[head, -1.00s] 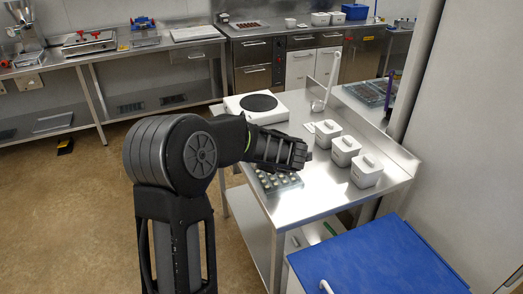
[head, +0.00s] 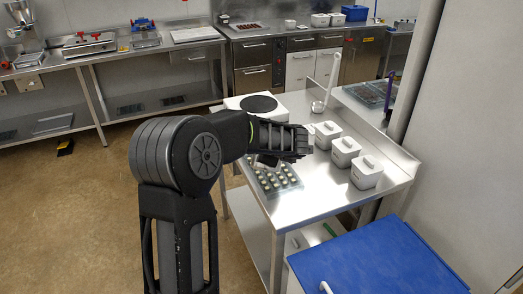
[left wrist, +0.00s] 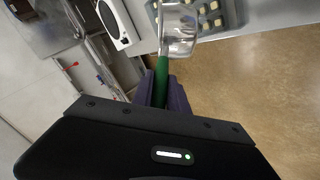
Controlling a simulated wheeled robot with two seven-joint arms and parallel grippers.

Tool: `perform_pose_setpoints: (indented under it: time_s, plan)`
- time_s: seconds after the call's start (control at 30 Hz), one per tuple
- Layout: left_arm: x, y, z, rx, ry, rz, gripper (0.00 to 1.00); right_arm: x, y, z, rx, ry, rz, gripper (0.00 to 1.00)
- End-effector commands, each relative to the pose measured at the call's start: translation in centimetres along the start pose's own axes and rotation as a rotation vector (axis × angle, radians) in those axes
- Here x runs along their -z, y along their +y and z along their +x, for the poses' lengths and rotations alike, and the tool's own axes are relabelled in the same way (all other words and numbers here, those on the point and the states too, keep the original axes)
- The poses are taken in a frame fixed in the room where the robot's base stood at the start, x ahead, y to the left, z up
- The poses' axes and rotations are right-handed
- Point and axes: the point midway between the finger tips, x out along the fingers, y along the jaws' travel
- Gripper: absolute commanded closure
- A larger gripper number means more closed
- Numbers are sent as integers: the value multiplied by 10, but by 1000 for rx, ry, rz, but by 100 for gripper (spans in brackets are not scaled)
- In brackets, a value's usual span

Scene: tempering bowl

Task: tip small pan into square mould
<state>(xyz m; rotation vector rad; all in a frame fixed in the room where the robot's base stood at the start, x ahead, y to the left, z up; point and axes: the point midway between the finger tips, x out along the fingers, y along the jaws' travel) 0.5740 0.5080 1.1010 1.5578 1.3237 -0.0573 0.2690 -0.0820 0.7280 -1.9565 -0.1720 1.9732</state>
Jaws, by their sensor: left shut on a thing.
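My left gripper (left wrist: 164,88) is shut on the green handle of the small pan (left wrist: 180,32) in the left wrist view. The pan is metallic and shiny, and part of it is cut off by the picture's top edge. The square mould (left wrist: 236,14) lies beside the pan there, a grey tray with several pale square pieces or fillings. In the head view the mould (head: 270,189) lies on the near left part of the steel table, just below my left gripper (head: 304,143). My gripper and arm hide most of the pan there. My right gripper is in neither view.
A white hotplate (head: 233,107) with a black disc stands behind my gripper. Several white lidded boxes (head: 345,151) stand along the table's right side. A ladle (head: 320,106) stands at the back. A blue lid (head: 375,262) is at the front right. The table's front part is bare.

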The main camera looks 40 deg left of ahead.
Motion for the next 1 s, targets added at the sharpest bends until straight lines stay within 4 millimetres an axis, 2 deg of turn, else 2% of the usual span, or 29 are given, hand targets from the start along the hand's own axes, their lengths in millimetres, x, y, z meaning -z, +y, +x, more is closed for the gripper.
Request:
perform_pose_setpoints:
  time_s: [0.37, 1.0]
  plan:
    - [3, 18, 2, 78, -16, 39, 100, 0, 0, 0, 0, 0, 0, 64]
    - [3, 20, 2, 101, -26, 53, 100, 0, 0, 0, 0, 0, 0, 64]
